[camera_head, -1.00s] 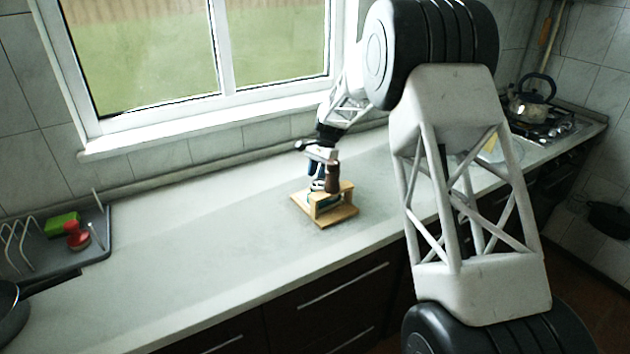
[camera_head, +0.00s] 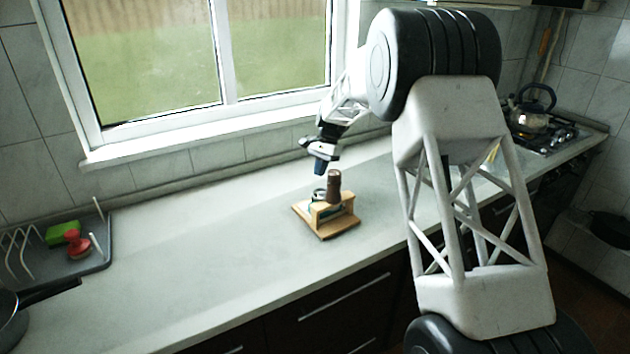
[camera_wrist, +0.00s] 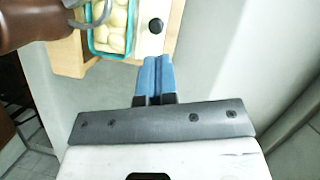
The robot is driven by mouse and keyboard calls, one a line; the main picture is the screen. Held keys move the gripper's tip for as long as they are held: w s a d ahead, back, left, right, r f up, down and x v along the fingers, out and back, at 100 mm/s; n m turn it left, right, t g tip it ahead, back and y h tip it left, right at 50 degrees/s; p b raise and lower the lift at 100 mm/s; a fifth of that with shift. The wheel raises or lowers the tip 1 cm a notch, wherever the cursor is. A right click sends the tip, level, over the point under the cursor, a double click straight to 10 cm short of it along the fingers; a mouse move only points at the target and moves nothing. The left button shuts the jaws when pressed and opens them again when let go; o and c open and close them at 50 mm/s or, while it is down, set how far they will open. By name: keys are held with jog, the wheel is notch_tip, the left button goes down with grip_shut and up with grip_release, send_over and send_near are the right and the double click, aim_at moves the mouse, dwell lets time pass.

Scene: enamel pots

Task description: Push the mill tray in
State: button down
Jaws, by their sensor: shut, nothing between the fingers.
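A small wooden stand (camera_head: 342,222) sits on the counter in the head view, with the dark brown mill (camera_head: 334,186) upright on it. In the wrist view, the brown mill (camera_wrist: 28,22) fills the top left corner. Beside it is a teal-rimmed tray (camera_wrist: 92,42) holding pale round pieces. A pale wooden part with a round black knob (camera_wrist: 155,25) lies right of the tray. I cannot tell how far the tray sticks out. My gripper (camera_wrist: 157,62) is shut and empty, its blue fingertips by the wood's lower edge; contact is unclear. In the head view my gripper (camera_head: 320,171) is above the stand's back left.
The counter (camera_head: 210,250) is clear left of the stand. A grey rack tray (camera_head: 85,262) with a green sponge (camera_head: 60,232) and a red-handled brush (camera_head: 78,244) stands at far left. A pan (camera_head: 15,320) is at lower left. The window wall bounds the back.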

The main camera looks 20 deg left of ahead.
jog(key=w+a+r+n+h, duration=0.3)
jog(key=a+n, duration=0.4)
jog(key=n, duration=0.4)
jog(key=shift+w+r+h, duration=0.15)
jog(key=shift+w+h, duration=0.35)
jog(key=shift+w, duration=0.7)
jog(key=x, duration=0.9)
jog(key=shift+d+f, duration=0.1)
jog(key=shift+f, duration=0.3)
jog(key=shift+s+d+f, duration=0.1)
jog(key=shift+s+d, duration=0.45)
jog(key=shift+s, duration=0.3)
jog(key=shift+s+d, duration=0.6)
jog(key=shift+s, duration=0.25)
jog(key=shift+s+d, duration=1.25)
jog(key=shift+d, duration=0.15)
jog(key=shift+s+d, duration=0.35)
jog(key=shift+d, duration=0.05)
jog(key=shift+f, duration=0.1)
